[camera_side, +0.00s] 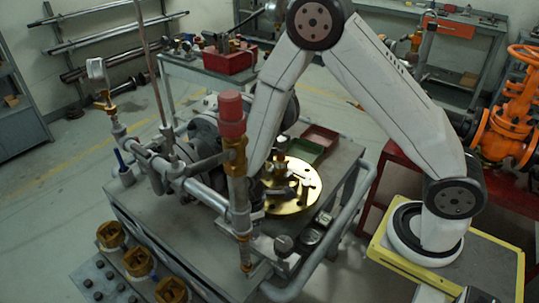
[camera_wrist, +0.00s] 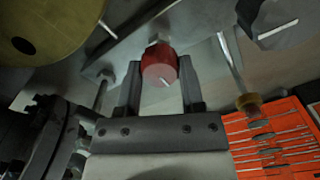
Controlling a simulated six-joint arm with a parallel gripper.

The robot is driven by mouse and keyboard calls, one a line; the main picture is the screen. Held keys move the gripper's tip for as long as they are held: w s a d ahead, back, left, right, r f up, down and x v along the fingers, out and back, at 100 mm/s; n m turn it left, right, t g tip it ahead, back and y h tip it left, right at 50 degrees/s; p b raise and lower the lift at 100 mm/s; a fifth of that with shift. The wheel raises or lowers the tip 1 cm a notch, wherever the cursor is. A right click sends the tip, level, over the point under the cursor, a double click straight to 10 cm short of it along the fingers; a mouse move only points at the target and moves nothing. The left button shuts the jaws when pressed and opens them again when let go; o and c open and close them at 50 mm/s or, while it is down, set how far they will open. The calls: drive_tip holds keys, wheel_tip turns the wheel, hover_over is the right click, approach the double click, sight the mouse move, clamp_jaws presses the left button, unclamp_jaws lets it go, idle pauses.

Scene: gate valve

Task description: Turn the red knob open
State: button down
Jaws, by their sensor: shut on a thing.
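The red knob (camera_wrist: 158,66) is in the upper middle of the wrist view, with a pale line on its face. My gripper (camera_wrist: 161,76) has one dark finger on each side of it and is shut on the knob. In the side view, a red cylindrical cap (camera_side: 232,115) tops a brass fitting on an upright pipe. I cannot tell whether it is the same knob. My forearm comes down behind that pipe, and my gripper's fingers are not clear there.
A brass disc (camera_side: 291,186) lies on the grey bench (camera_side: 150,215); it also shows in the wrist view (camera_wrist: 45,28). Pipework (camera_side: 185,180) stands close around my arm. An orange tool tray (camera_wrist: 272,143) is at the wrist view's lower right. Brass fittings (camera_side: 137,262) stand at front left.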

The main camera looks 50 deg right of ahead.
drive_tip(key=shift+s, duration=0.1)
idle(0.3)
drive_tip(key=shift+c, duration=1)
unclamp_jaws()
drive_tip(key=shift+r, duration=0.2)
drive_tip(key=shift+r, duration=3.75)
drive_tip(key=shift+d, duration=0.1)
drive_tip(key=shift+s+d+r+m, duration=0.15)
drive_tip(key=shift+d+r+m, duration=0.2)
drive_tip(key=shift+r+m, duration=0.15)
drive_tip(key=s+d+r+m+t, duration=0.2)
drive_tip(key=s+d+r+m, duration=0.4)
drive_tip(key=m, duration=0.5)
drive_tip(key=shift+s+d+r+m+t, duration=0.3)
drive_tip(key=shift+d+r, duration=0.2)
drive_tip(key=shift+r, duration=0.2)
